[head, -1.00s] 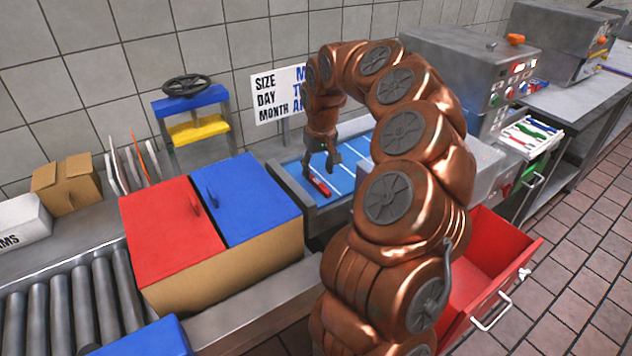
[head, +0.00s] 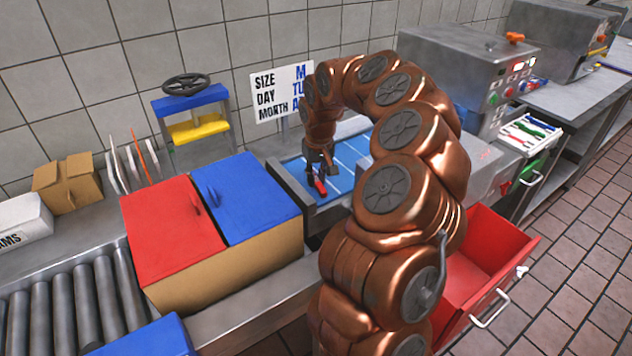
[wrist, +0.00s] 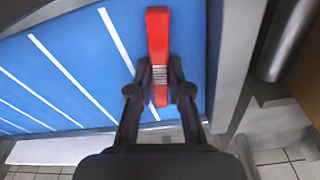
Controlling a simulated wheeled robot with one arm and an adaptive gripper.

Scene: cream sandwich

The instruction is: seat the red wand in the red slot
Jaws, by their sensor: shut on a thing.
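The red wand (wrist: 158,35) is a slim red bar with a grey ribbed band. It lies over the blue, white-striped surface in the wrist view. It also shows small in the head view (head: 320,187). My gripper (wrist: 159,88) is shut on the wand, one finger on each side near the ribbed band. In the head view my gripper (head: 320,174) is down at the blue surface. I cannot tell whether the wand still touches that surface. I cannot make out a red slot for certain.
The blue striped bed (head: 349,158) has a grey metal rim. A carton with red (head: 170,230) and blue (head: 245,198) lids stands to its left. A lettered sign (head: 280,92) is behind. A white tray of coloured wands (head: 528,131) and an open red drawer (head: 487,262) are at right.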

